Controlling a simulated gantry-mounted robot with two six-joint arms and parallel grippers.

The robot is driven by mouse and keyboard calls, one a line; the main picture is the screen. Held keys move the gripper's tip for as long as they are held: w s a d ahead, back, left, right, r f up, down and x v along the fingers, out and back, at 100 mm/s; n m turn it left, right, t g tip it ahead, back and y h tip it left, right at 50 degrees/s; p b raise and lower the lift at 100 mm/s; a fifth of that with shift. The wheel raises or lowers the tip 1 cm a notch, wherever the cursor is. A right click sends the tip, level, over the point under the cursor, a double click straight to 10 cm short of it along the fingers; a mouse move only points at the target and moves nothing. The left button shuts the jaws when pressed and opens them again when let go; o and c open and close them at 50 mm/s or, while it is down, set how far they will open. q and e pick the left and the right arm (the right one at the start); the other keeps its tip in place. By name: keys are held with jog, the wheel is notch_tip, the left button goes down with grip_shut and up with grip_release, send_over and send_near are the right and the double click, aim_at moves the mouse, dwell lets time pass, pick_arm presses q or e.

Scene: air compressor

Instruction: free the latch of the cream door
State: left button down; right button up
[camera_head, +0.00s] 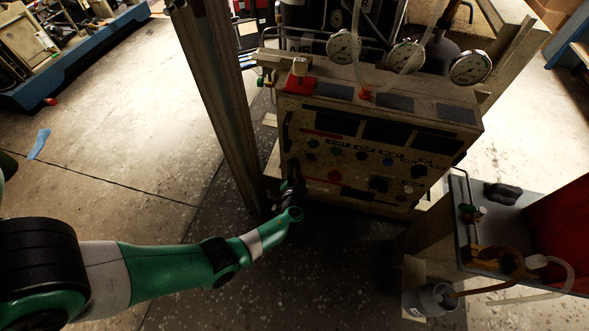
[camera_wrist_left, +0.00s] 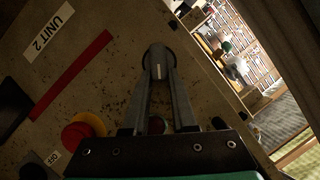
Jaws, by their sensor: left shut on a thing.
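The cream door (camera_head: 350,150) is the worn front panel of the compressor cabinet, with gauges, switches and buttons. My left gripper (camera_head: 293,185) is at the panel's lower left edge. In the left wrist view the gripper (camera_wrist_left: 158,62) points at the cream panel (camera_wrist_left: 110,85), and its fingers are closed together on a small dark round part (camera_wrist_left: 155,48), which looks like the latch. The fingers cover much of that part, so its turn position cannot be told. My right gripper is out of view.
A red button (camera_wrist_left: 83,133) sits near the fingers. A metal post (camera_head: 222,100) stands close left of the cabinet. Round gauges (camera_head: 405,56) line the cabinet top. A side bench (camera_head: 480,235) with a brown hose stands right. Open floor lies left.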

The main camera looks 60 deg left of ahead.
pick_arm(q)
jog(key=c, duration=0.7)
grip_release()
jog(key=p+v, duration=0.7)
jog(key=shift+d+r, duration=0.1)
jog(key=shift+r, duration=0.15)
jog(key=shift+s+d+f, duration=0.1)
jog(key=shift+s+f, duration=0.05)
jog(key=shift+f, duration=0.05)
jog(key=shift+c, duration=0.3)
